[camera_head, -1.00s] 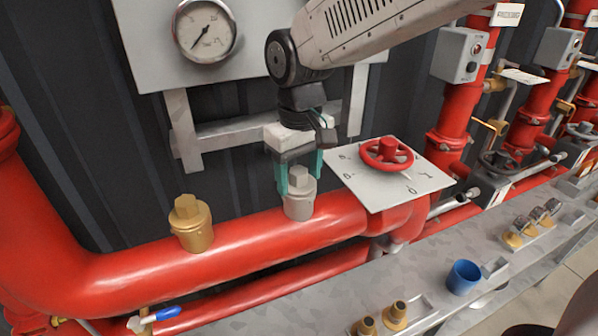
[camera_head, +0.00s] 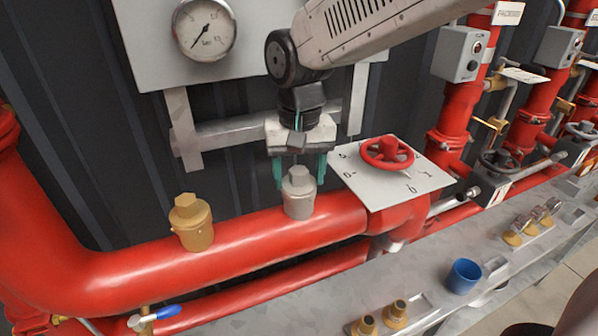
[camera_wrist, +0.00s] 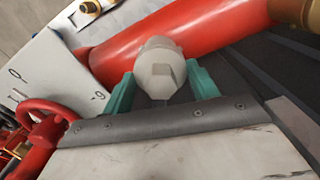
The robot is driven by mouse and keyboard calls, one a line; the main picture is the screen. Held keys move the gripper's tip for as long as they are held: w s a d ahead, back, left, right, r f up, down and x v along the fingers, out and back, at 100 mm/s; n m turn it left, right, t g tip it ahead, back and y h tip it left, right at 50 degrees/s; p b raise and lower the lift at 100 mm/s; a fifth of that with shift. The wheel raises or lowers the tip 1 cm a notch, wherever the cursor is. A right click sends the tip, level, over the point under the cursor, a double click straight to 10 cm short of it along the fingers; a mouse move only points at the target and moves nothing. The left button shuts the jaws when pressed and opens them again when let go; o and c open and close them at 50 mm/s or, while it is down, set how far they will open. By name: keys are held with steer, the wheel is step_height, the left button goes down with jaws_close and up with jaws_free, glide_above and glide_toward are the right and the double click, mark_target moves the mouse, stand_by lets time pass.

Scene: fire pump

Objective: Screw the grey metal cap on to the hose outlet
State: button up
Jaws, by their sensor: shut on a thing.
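The grey metal cap (camera_head: 298,182) sits upright on the hose outlet on top of the thick red pipe, with a square knob on its top. The outlet under the cap is mostly hidden. My gripper (camera_head: 299,175) comes down from above, with a teal finger on each side of the cap, and is shut on it. In the wrist view the cap (camera_wrist: 159,70) lies between the two teal fingers of my gripper (camera_wrist: 160,90). From these frames I cannot tell how far the cap is seated.
A brass cap (camera_head: 190,222) stands on the same red pipe (camera_head: 240,240) to the left. A red handwheel (camera_head: 387,154) on a white plate (camera_head: 385,190) is close on the right. A gauge (camera_head: 204,29) hangs behind. A blue cup (camera_head: 464,277) and brass fittings stand on the grey bench.

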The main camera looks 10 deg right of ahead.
steer(key=shift+m, duration=0.3)
steer(key=m, duration=0.7)
steer(key=shift+w+r+m, duration=0.1)
steer(key=shift+m, duration=0.2)
steer(key=o, duration=1.5)
steer(key=shift+r, duration=3.95)
